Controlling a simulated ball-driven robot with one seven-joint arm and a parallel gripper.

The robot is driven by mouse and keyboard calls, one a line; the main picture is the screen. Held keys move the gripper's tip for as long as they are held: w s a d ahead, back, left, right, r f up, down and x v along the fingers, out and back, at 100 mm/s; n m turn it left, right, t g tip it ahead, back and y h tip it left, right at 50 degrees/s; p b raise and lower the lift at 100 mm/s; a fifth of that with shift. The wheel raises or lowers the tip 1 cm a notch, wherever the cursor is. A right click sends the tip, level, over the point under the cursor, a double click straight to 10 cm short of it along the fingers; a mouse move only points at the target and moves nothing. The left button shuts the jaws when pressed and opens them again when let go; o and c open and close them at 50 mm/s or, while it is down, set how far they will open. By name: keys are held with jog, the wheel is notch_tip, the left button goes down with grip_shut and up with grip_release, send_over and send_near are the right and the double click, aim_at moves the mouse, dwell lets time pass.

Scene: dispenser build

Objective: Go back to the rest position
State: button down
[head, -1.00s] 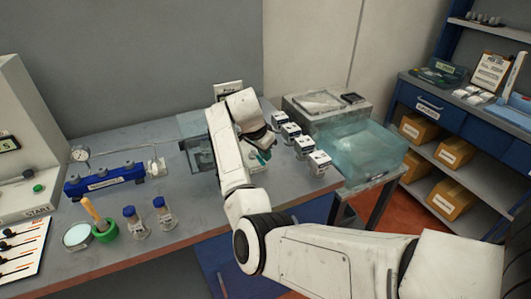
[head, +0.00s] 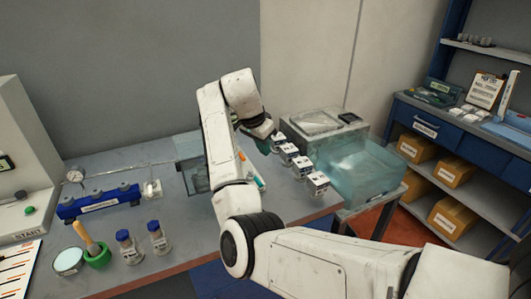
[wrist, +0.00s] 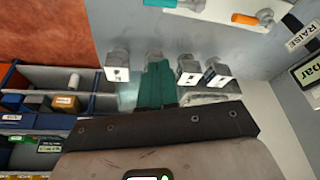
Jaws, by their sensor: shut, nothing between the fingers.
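My gripper (head: 262,141) is raised above the workbench (head: 200,240), close to a row of small white-labelled containers (head: 302,166). In the wrist view my gripper (wrist: 158,84) shows two teal fingers pressed together with nothing between them. Several of the containers also show in the wrist view (wrist: 188,72), on both sides of the fingers. My white arm reaches in from the lower right and bends up over the bench. It hides part of the bench behind it.
A translucent bin (head: 360,168) stands right of the containers. A blue rack (head: 98,202), two blue-capped bottles (head: 158,238) and a green mortar (head: 97,256) are on the left. A teal and orange item (head: 257,181) lies beside my arm. Blue shelves (head: 450,130) stand far right.

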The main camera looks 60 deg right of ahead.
dwell(0.5)
jog(key=s+a+f+n+t, duration=0.1)
jog(key=a+f+n, duration=0.2)
jog(key=a+f, duration=0.1)
jog(key=s+a+f+n+t, duration=0.1)
jog(key=s+a+f+n, duration=0.1)
jog(key=a+f+n, duration=0.2)
jog(key=s+a+f+n+t, duration=0.1)
jog(key=s+a+f+n, duration=0.1)
jog(key=a+f+n, duration=0.2)
jog(key=shift+s+a+f+t+h, duration=0.1)
jog(key=shift+a+f+t+h, duration=0.1)
jog(key=shift+a+f, duration=0.3)
jog(key=shift+a+f+t+h, duration=0.1)
jog(key=shift+a+f+t, duration=0.1)
jog(key=shift+f, duration=0.45)
jog(key=s+a+f+n+t+y, duration=0.1)
jog(key=s+a+f+n+y, duration=0.1)
jog(key=s+a+n, duration=0.55)
jog(key=s+a+f+n+t+y, duration=0.1)
jog(key=s+a+f+n+y, duration=0.2)
jog(key=a, duration=0.8)
jog(key=s+d+f+m+g, duration=0.1)
jog(key=s+f+g, duration=0.3)
jog(key=s, duration=0.6)
jog(key=shift+s+d+f+m+h, duration=0.3)
jog(key=shift+s+d+f+m, duration=0.1)
jog(key=shift+d+f, duration=0.2)
